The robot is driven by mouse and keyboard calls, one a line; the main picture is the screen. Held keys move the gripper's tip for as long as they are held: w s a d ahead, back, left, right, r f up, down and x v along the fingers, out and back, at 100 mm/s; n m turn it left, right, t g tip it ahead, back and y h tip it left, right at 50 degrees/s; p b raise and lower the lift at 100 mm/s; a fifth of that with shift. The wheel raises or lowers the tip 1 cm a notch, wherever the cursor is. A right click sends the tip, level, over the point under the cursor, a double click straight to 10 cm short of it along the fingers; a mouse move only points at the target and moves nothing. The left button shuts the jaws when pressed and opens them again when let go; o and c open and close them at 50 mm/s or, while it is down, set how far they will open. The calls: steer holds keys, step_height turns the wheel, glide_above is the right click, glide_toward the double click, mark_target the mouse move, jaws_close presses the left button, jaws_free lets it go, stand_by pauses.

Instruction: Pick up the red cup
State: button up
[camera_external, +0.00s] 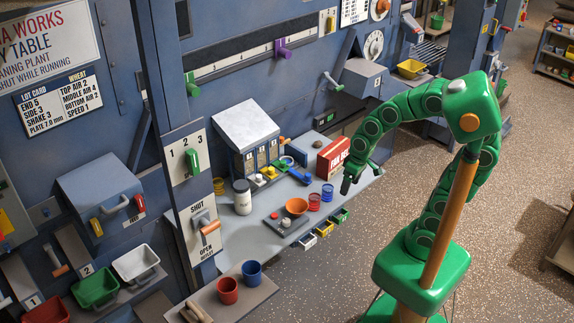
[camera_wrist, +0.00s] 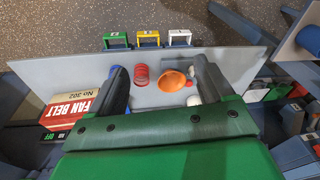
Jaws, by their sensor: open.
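The red cup (camera_external: 228,290) stands upright on a small grey shelf (camera_external: 207,301) at the bottom of the external view, beside a blue cup (camera_external: 252,272). I cannot see the red cup in the wrist view. My gripper (camera_external: 353,181) is open and empty, over the right end of the grey bench, well up and to the right of the red cup. In the wrist view my gripper (camera_wrist: 160,66) has its fingers apart, with a red ringed object (camera_wrist: 147,68) and an orange bowl (camera_wrist: 175,80) showing between them, below.
A red fan belt box (camera_external: 333,157) stands near my gripper. The bench (camera_external: 245,228) also holds a white jar (camera_external: 242,197), the bowl and a blue ringed object (camera_external: 327,192). Small drawers (camera_external: 325,228) hang from its front edge. A lever (camera_external: 210,227) projects above the cups' shelf.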

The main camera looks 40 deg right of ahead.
steer(key=w+a+f+n+t+y, duration=0.1)
steer(key=w+a, duration=0.3)
steer(key=a, duration=0.3)
steer(key=w+a+f+n+t+y, duration=0.1)
steer(key=w+a+f+t, duration=0.15)
steer(key=a, duration=0.45)
steer(key=n+t+y, duration=0.3)
steer(key=t+y, duration=0.2)
steer(key=y, duration=0.1)
glide_toward(219, 287)
step_height(219, 287, up, 2)
steer(key=w+d, duration=0.2)
steer(key=shift+n+t+y, duration=0.3)
steer(key=shift+t, duration=0.25)
steer(key=s+a, duration=0.1)
steer(key=s+a+f, duration=0.1)
steer(key=s, duration=0.1)
steer(key=s+a, duration=0.1)
steer(key=s, duration=0.1)
steer(key=shift+s+f, duration=0.2)
steer(key=shift+f, duration=0.15)
steer(key=shift+w+a+f+m+t+h, duration=0.15)
steer(key=shift+w+a+f+t, duration=0.4)
steer(key=shift+w, duration=0.75)
steer(key=shift+w+a+f+m+t+h, duration=0.1)
steer(key=shift+w+a+f+m+t, duration=0.15)
steer(key=shift+w+a+f, duration=0.8)
steer(key=shift+w+a+f+m+t+h, duration=0.2)
steer(key=shift+w+f+t, duration=0.25)
steer(key=shift+w, duration=1.1)
